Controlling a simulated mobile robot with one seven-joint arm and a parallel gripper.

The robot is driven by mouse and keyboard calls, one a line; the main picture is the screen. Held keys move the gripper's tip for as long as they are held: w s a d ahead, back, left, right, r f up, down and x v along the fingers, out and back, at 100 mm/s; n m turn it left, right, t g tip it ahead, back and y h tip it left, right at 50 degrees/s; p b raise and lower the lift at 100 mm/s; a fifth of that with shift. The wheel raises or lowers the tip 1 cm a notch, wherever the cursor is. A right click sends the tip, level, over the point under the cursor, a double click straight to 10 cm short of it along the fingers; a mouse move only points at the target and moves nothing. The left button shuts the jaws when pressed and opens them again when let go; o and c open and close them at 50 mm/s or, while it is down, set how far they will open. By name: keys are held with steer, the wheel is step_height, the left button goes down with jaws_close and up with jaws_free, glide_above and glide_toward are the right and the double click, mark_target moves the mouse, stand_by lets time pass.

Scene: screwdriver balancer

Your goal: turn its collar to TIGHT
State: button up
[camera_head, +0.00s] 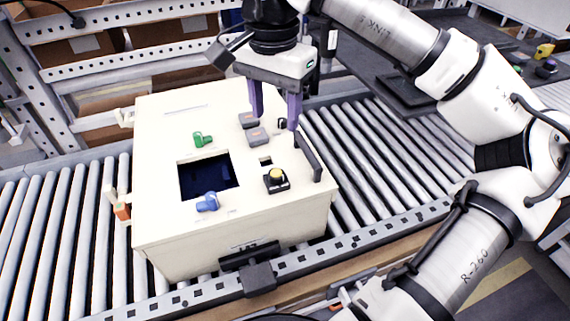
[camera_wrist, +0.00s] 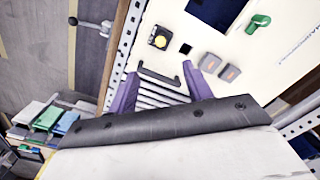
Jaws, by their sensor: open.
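My gripper (camera_head: 275,112) is open and empty, its two purple fingers pointing down above the back right part of a cream box (camera_head: 232,232). It also shows in the wrist view (camera_wrist: 161,72). On the box top are a green knob (camera_head: 203,139), a blue knob (camera_head: 208,202), two grey switches (camera_head: 258,137), a yellow button (camera_head: 276,175) on a black base and a black bar handle (camera_head: 308,157). In the wrist view the handle (camera_wrist: 160,79) appears between the fingers; I cannot tell the height gap. I cannot make out a screwdriver balancer, a collar or a TIGHT mark.
The box stands on a roller conveyor (camera_head: 385,150) with a perforated metal rail (camera_head: 400,221) in front. A dark square opening (camera_head: 208,177) is in the box top. Shelving with cardboard boxes (camera_head: 160,22) stands behind. The rollers right of the box are bare.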

mark_target(276, 171)
step_height(276, 171, down, 14)
steer(key=p, duration=0.2)
steer(key=shift+r+p, duration=0.15)
steer(key=shift+p, duration=0.25)
steer(key=c, duration=1)
